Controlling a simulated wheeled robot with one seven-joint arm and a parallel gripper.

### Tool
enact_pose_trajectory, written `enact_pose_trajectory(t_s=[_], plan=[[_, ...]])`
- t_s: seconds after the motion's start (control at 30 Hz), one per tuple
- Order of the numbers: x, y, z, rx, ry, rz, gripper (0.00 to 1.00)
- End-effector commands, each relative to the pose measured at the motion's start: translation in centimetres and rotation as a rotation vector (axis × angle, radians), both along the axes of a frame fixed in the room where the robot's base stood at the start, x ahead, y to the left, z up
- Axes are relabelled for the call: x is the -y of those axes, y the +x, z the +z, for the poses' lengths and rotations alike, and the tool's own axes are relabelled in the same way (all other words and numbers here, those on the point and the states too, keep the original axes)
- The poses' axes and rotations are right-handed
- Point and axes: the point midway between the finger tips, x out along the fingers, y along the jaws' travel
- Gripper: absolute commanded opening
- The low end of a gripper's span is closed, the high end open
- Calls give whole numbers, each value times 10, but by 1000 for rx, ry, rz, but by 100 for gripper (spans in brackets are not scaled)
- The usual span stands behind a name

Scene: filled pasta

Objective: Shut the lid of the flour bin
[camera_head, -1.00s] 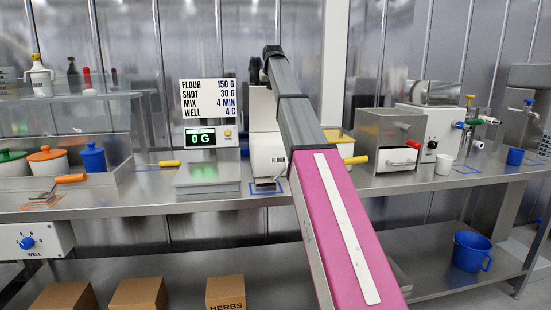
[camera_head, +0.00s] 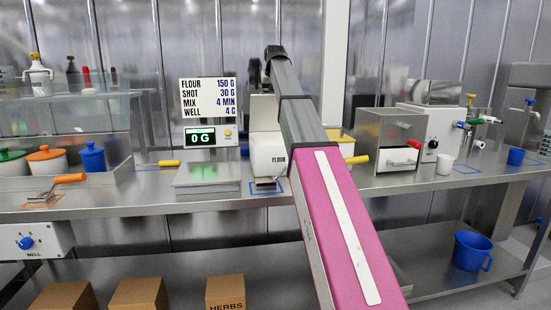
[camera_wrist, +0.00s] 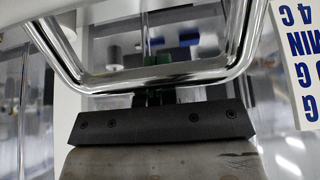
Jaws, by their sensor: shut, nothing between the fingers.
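The flour bin (camera_head: 266,155) is a white box marked FLOUR on the counter, right of the scale. Its lid (camera_head: 262,110) stands raised as a pale panel at the back of the bin, partly hidden by my arm. In the head view my gripper is hidden behind my arm. In the wrist view my gripper (camera_wrist: 157,60) is shut and empty, its dark fingers with green parts close to a chrome loop handle (camera_wrist: 150,77). The handle bar crosses in front of the fingers; whether they touch cannot be told.
The scale (camera_head: 208,172) with its recipe sign (camera_head: 208,98) stands left of the bin. A yellow-handled tool (camera_head: 357,160) and a steel drawer box (camera_head: 392,140) are to the right. A small metal scoop (camera_head: 265,184) lies in front of the bin.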

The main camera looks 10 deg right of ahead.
Motion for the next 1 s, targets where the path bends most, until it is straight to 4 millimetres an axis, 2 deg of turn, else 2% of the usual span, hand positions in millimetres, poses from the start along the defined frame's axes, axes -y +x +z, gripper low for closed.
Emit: enact_pose_trajectory(t_s=[0.17, 0.37, 1.0], plan=[[0, -13, 1, 1, 0, 0, 0], [0, -11, 5, 1, 0, 0, 0], [0, -10, 58, 2, 0, 0, 0]])
